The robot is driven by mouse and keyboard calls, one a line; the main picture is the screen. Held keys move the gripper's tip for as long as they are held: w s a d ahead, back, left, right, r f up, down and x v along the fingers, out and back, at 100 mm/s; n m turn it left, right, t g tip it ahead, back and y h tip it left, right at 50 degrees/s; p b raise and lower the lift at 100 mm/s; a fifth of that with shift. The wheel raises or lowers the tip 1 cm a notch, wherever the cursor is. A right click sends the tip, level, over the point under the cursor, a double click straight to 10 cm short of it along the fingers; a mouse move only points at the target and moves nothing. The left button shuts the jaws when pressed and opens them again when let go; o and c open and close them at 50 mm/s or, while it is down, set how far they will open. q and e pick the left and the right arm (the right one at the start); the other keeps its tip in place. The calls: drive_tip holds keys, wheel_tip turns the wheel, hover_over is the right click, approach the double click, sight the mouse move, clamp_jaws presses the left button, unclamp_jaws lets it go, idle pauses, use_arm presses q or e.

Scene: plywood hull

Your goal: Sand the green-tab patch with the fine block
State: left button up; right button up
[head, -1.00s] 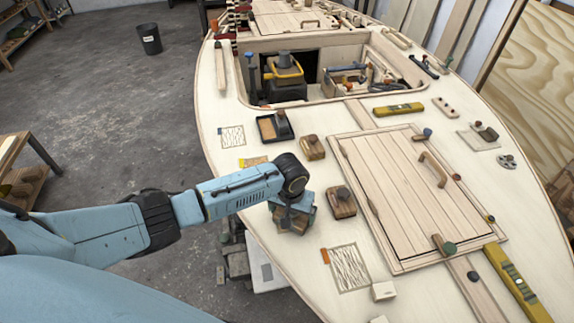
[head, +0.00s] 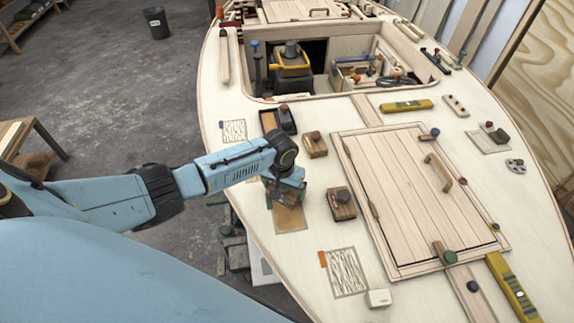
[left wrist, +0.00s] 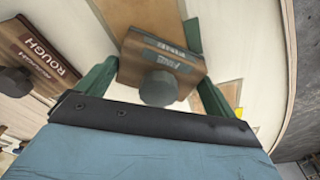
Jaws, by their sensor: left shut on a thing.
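My left gripper (head: 285,190) is shut on a brown wooden block with a dark round knob. In the left wrist view this block (left wrist: 181,62) sits between the green fingers, its grey label too blurred to read. The gripper is low over the deck beside a plain tan patch (head: 290,218), which also shows past the block in the left wrist view (left wrist: 140,13). I cannot tell if the block touches the surface. No green tab shows clearly; the arm and gripper hide part of this area. My right gripper is not in view.
A block labelled ROUGH (left wrist: 35,58) stands close beside the gripper; it is the knobbed block (head: 341,204) in the head view. Another block (head: 314,145), a blue-tab patch (head: 233,131) and an orange-tab patch (head: 346,272) lie around. The hatch (head: 410,190) is at right.

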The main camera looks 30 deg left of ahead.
use_arm(q)
drive_tip(key=r+p, duration=0.1)
drive_tip(key=r, duration=0.1)
drive_tip(key=r+p, duration=0.1)
drive_tip(key=shift+s+d+r, duration=0.1)
drive_tip(key=shift+s+r, duration=0.1)
drive_tip(key=shift+r, duration=0.2)
drive_tip(key=shift+r+p, duration=0.3)
drive_tip(key=shift+p, duration=0.2)
wheel_tip(320, 180, up, 4)
drive_tip(key=p, duration=0.4)
drive_tip(key=shift+w, duration=0.1)
drive_tip(key=shift+f, duration=0.1)
